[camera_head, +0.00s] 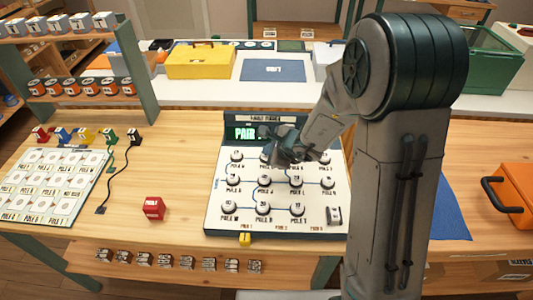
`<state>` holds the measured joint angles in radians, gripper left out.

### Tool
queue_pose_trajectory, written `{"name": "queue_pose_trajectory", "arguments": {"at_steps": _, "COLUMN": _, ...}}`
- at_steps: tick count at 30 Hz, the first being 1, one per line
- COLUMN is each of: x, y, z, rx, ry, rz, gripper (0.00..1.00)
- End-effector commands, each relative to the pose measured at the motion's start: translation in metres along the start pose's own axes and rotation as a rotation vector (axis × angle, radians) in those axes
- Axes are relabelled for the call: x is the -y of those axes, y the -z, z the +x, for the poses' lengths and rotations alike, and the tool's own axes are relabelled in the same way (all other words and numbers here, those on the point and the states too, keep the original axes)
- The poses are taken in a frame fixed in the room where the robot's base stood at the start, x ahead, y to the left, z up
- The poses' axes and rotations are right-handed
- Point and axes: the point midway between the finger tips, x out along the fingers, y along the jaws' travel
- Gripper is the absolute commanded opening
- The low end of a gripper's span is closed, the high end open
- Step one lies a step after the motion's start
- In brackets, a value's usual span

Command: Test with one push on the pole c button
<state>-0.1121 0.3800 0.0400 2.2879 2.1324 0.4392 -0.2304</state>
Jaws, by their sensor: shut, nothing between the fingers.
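The test panel (217,222) is a pale sloped board on the wooden table, with rows of round dark buttons joined by blue lines. Its green display (244,134) reads "PAIR". The bottom row seems to read pole W (229,208), pole B (263,209) and pole T (297,210). I cannot make out which button is pole C; several labels are too small, and my gripper covers part of the top row. My gripper (277,148) is shut and empty over the upper middle of the panel. I cannot tell whether it touches a button.
A red block (153,208) and a card of pole labels (52,188) lie left of the panel. A black cable (116,178) runs between them. A small yellow piece (245,239) sits at the panel's front edge. An orange case (515,195) is at the right.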

Motion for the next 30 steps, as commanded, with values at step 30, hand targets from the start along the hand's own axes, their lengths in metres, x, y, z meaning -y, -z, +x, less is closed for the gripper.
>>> {"name": "queue_pose_trajectory", "arguments": {"at_steps": 30, "x": 0.014, "y": -0.014, "z": -0.019, "rx": 0.0, "ry": 0.001, "rz": -0.002, "gripper": 0.0}}
